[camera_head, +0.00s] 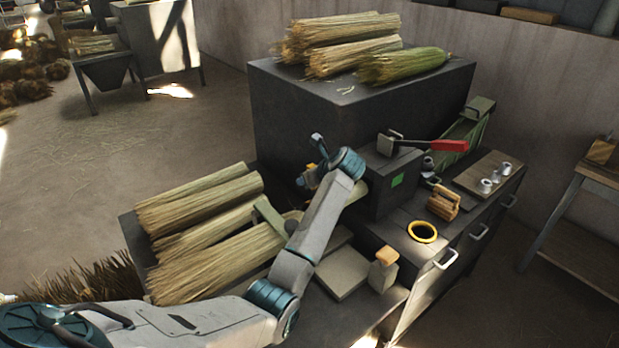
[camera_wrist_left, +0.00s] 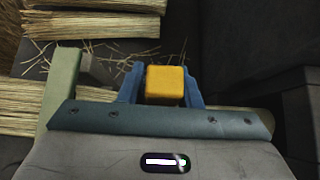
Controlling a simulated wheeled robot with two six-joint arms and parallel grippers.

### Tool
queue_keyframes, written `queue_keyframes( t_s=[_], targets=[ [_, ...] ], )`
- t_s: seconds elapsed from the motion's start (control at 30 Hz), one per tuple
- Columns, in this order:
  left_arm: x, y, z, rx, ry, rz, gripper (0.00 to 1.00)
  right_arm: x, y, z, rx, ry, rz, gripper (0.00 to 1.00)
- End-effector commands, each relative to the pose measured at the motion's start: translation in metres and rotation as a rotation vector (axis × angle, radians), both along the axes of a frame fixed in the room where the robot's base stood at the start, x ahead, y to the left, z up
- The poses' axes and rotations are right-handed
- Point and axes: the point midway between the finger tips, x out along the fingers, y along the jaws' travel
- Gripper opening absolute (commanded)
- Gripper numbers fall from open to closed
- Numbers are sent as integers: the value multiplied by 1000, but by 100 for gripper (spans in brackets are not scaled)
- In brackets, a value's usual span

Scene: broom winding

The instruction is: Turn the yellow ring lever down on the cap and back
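My left gripper (camera_head: 318,170) is at the picture's middle, beside the tall dark block. In the left wrist view its two blue fingers (camera_wrist_left: 164,88) stand on both sides of a yellow block-shaped lever end (camera_wrist_left: 165,84) and appear to touch it. A small orange-yellow part (camera_head: 310,168) shows at the gripper in the head view. The rest of the lever and the cap under it are hidden by the gripper and arm. A separate yellow ring (camera_head: 422,232) lies flat on the dark bench top. My right gripper is not in view.
Straw bundles (camera_head: 200,202) lie left of my arm, and more (camera_head: 345,38) lie on the tall dark block (camera_head: 360,110). A wooden piece (camera_head: 383,270) stands near the bench front.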

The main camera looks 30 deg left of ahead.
Motion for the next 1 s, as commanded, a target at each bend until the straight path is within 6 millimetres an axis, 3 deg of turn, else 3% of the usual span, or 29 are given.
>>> queue_keyframes(
  t_s=[0.43, 0.8, 1.0],
  targets=[
    [-1, -6, 5, 0, -5, -3, 44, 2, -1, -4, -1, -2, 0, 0],
    [-21, -55, 47, -4, -6, -2, 44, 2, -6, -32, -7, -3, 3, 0],
    [-29, -71, 65, -1, -3, 0, 44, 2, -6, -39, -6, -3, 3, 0]
  ],
)
